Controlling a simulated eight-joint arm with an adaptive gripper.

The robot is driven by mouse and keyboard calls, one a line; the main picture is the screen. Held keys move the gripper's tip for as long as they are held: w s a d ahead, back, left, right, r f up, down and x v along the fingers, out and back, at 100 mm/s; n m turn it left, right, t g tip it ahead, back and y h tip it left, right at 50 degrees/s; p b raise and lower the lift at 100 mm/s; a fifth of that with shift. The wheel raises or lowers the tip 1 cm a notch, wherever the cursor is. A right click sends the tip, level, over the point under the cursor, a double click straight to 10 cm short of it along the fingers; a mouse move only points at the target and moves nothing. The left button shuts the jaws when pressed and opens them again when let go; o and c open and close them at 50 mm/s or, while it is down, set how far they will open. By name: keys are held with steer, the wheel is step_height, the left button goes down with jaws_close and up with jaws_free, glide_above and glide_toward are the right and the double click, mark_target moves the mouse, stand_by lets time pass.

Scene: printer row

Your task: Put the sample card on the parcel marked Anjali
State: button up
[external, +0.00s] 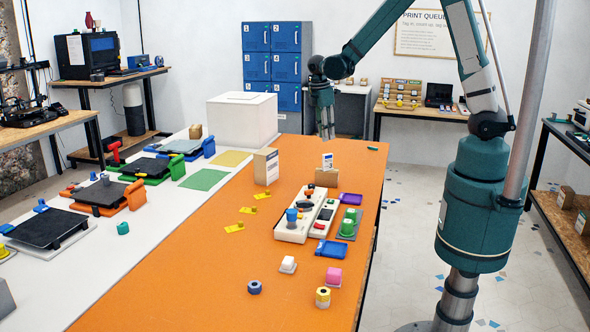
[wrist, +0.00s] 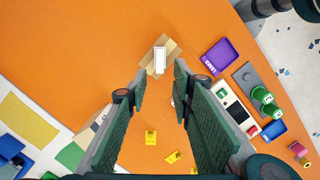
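A small white card with blue print (external: 327,160), likely the sample card, stands upright at a low tan block (external: 327,178) on the orange table. In the wrist view the white card (wrist: 160,60) shows end-on over the tan block. My gripper (external: 325,137) points down above the card, apart from it. In the wrist view my gripper (wrist: 160,76) is open and empty, its fingers wide apart. A tan carton (external: 266,167) with a white label stands left of the card; my left finger partly hides it in the wrist view. I cannot read a name on it.
Right and in front of the card are a purple tray (external: 350,199), a white device (external: 296,220), green-capped items (external: 348,224) and a blue tray (external: 331,249). Yellow tags (external: 247,210) lie at left. A white box (external: 242,119) stands behind. The orange table's front left is clear.

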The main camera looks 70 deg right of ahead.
steer(key=s+a+r+m+t, duration=0.3)
steer(key=s+a+r, duration=0.3)
steer(key=a+r, duration=0.25)
steer(key=s+a+r+m+t, duration=0.3)
steer(key=s+a+r, duration=0.4)
steer(key=r, duration=0.3)
steer(key=s+a+r+m+t+y, duration=0.1)
steer(key=s+a+r+m+t, duration=0.1)
steer(key=s+a, duration=0.4)
steer(key=shift+s+m, duration=0.5)
steer(key=shift+s, duration=0.7)
